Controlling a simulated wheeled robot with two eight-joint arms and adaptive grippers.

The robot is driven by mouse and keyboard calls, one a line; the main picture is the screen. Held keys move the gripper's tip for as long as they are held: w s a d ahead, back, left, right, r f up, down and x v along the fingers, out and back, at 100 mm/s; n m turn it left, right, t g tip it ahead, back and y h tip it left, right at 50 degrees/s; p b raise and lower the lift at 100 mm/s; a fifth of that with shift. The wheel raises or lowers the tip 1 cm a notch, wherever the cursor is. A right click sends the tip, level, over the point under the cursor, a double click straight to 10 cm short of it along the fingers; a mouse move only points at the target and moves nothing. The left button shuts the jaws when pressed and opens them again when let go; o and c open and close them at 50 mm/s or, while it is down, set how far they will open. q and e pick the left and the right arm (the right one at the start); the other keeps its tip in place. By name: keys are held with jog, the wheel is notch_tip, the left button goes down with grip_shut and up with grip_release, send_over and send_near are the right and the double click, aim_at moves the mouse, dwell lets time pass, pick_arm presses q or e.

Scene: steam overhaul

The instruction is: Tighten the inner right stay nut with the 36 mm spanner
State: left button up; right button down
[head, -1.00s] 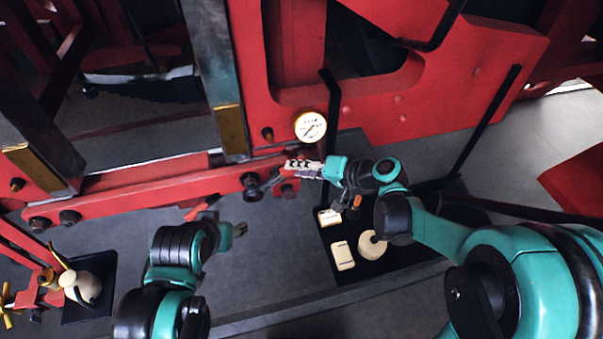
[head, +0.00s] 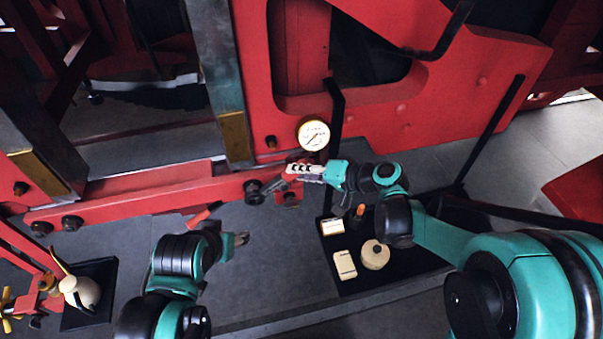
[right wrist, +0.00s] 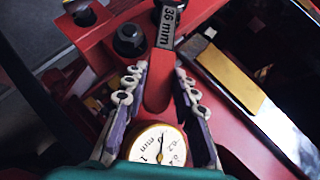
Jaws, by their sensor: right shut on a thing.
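My right gripper (head: 290,172) is shut on the red handle of the spanner (right wrist: 159,85). A dark nut (right wrist: 129,38) stands left of the shank in the right wrist view. My left gripper (head: 241,239) is low in front of the beam, apart from the spanner; its jaw state is unclear.
A pressure gauge (head: 313,134) is close above my right gripper. A black tray (head: 352,283) with pale items lies below it. A red-handled tool (head: 205,214) is under the beam (head: 165,193). An oil can (head: 80,291) stands at left. Open floor lies between.

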jog(key=shift+w+a, duration=0.1)
jog(key=shift+w, duration=0.15)
dwell(0.4)
jog(key=shift+w+a, duration=0.2)
jog(key=shift+w, duration=0.5)
jog(key=shift+w+b, duration=0.2)
jog(key=shift+b, duration=0.1)
jog(key=f+b, duration=0.1)
jog(key=b, duration=0.1)
jog(key=d+y+b, duration=0.1)
jog(key=shift+w+f+m+b, duration=0.1)
jog(key=shift+f+m+b, duration=0.2)
jog(key=shift+f+b, duration=0.1)
